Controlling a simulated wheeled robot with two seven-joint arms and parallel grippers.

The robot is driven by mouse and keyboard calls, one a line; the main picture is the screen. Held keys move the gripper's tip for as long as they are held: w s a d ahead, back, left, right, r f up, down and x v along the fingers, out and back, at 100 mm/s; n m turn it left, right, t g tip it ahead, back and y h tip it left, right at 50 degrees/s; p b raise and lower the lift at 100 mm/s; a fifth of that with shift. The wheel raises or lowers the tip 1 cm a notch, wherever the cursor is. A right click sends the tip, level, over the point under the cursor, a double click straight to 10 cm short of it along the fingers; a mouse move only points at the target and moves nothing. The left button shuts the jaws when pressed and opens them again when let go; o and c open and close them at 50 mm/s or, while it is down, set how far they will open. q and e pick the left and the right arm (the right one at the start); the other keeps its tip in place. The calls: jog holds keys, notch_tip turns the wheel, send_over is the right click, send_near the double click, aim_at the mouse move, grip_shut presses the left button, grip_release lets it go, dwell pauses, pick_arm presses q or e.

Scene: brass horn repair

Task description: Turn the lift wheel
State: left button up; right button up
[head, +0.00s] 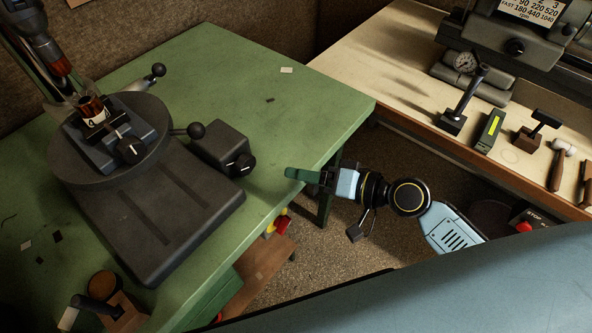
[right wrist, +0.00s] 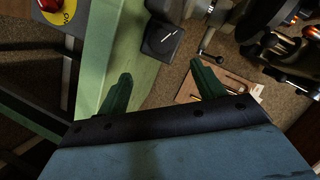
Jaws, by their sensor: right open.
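My right gripper (head: 304,176) is open and empty, with green fingers, beside the right edge of the green bench. In the right wrist view its two fingers (right wrist: 163,88) are spread apart, with the bench edge between them. A dark grey machine (head: 150,215) with a round table (head: 85,165) and ball-ended levers (head: 194,130) stands on the bench, left of the gripper and apart from it. A dark block with a marked knob (head: 241,165) sticks out on its right; it also shows in the right wrist view (right wrist: 163,40). I cannot make out which part is the lift wheel. My left gripper is not in view.
A wooden bench (head: 345,55) at right holds a dial gauge, a hammer (head: 559,165) and other tools. Open floor lies between the benches.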

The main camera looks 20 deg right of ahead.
aim_at(249, 167)
jog(key=w+a+f+n+h+p, duration=0.1)
jog(key=w+a+p, duration=0.1)
jog(key=a, duration=0.1)
jog(key=w+a+f+n+h+p, duration=0.1)
jog(key=w+a+n+p, duration=0.1)
jog(key=w+a+p, duration=0.1)
jog(key=w+a+f+n+t+h+p, duration=0.1)
jog(key=w+a+n+p, duration=0.1)
jog(key=w+a+p, duration=0.1)
jog(key=shift+a, duration=0.55)
dwell(0.3)
jog(key=c, duration=0.9)
jog(key=shift+c, duration=0.4)
